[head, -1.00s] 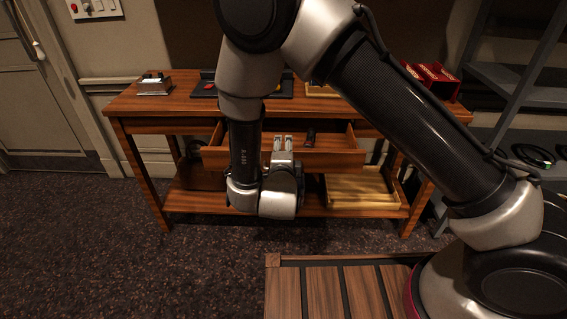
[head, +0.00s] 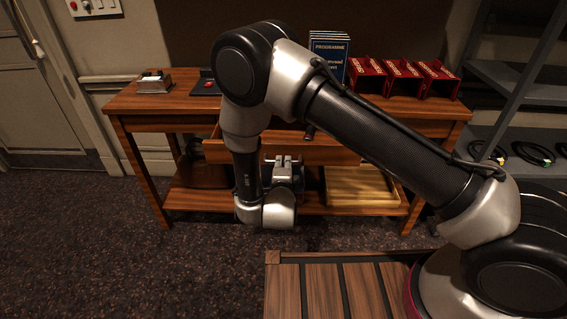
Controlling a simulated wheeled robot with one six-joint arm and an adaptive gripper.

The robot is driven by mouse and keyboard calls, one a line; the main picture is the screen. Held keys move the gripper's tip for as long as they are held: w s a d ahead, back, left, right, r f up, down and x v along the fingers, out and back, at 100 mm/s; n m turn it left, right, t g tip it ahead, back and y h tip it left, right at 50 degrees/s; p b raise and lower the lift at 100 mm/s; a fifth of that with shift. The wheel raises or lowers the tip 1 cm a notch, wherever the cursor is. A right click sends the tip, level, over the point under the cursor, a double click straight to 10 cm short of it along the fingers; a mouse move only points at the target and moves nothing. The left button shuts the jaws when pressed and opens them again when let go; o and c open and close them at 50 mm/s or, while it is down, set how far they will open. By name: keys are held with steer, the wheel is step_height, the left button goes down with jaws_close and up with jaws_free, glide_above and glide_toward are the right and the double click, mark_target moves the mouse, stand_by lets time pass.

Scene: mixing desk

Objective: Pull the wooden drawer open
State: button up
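The wooden drawer (head: 225,152) under the desk top is pulled partly out, with its front standing forward of the desk frame. My arm hides much of its inside and the middle of its top edge. A dark rounded item (head: 309,132) shows at the drawer, partly hidden by my arm. My gripper (head: 283,159) is in front of the drawer, low against the lower part of its front, pointing at the desk. Two light fingertips show close together. I cannot tell whether they touch the drawer or how far apart they are.
The wooden desk (head: 135,103) carries a small metal box (head: 154,84), blue programmes (head: 329,50) and red holders (head: 402,80). A pale wooden tray (head: 365,188) lies on the lower shelf. Grey shelving (head: 520,85) stands at right. The carpet at left is clear.

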steer(key=shift+x, duration=1)
steer(key=shift+s, duration=0.1)
jaws_close()
steer(key=s, duration=0.5)
steer(key=shift+s+f, duration=0.1)
steer(key=shift+s, duration=0.15)
jaws_free()
steer(key=shift+a, duration=0.1)
